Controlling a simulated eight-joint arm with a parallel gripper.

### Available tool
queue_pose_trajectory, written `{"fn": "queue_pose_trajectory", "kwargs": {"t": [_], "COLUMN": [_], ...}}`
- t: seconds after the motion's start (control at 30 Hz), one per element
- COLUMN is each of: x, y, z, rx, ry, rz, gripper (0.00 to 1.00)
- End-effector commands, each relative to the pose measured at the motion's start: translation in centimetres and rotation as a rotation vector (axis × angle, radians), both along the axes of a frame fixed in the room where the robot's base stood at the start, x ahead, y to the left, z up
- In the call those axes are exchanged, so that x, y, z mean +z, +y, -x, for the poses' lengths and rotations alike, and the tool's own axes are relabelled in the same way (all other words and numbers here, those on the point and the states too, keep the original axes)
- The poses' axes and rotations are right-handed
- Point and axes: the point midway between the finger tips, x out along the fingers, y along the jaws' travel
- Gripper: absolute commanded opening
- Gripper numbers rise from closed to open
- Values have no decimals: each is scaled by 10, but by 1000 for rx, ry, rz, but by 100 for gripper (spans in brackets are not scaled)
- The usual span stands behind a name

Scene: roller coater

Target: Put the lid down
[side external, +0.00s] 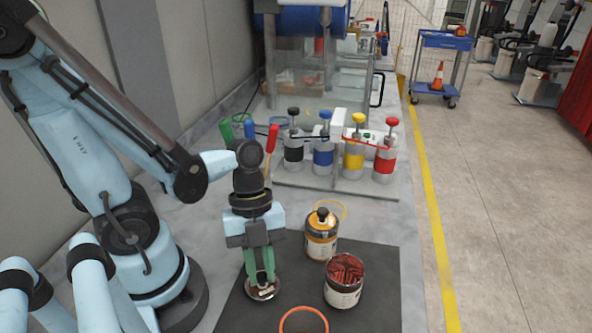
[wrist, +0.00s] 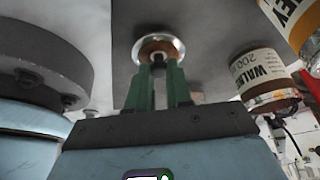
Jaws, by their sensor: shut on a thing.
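My gripper (side external: 261,279) points down over the dark mat (side external: 375,262), its green fingers shut on a round metal lid (side external: 264,292). In the wrist view the lid (wrist: 174,47) shows a silver rim and a brownish middle, at the fingertips (wrist: 158,72). The lid is at or just above the mat; I cannot tell whether it touches. An open jar with dark red contents (side external: 343,295) stands to the right of the lid. A jar with an orange top and black knob (side external: 321,248) stands behind that. Labelled jars (wrist: 262,70) also show at the right of the wrist view.
An orange ring (side external: 284,320) lies at the mat's front. Behind the mat, a rack (side external: 335,190) holds several colour-banded containers with knobs. Green, blue and red handles (side external: 271,139) stand near my arm. The mat's right edge is clear.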

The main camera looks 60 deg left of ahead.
Motion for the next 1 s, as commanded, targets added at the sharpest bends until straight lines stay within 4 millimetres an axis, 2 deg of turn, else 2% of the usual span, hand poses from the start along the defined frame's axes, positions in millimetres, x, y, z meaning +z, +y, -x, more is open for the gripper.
{"fn": "queue_pose_trajectory", "kwargs": {"t": [0.2,0.63,0.67,0.8,1.0], "x": [-8,-12,-12,-12,-12], "y": [0,0,0,0,0], "z": [1,1,1,1,1], "rx": [0,0,0,0,0], "ry": [0,0,0,0,0], "rz": [0,0,0,0,0], "gripper": [0,0,24,45,45]}}
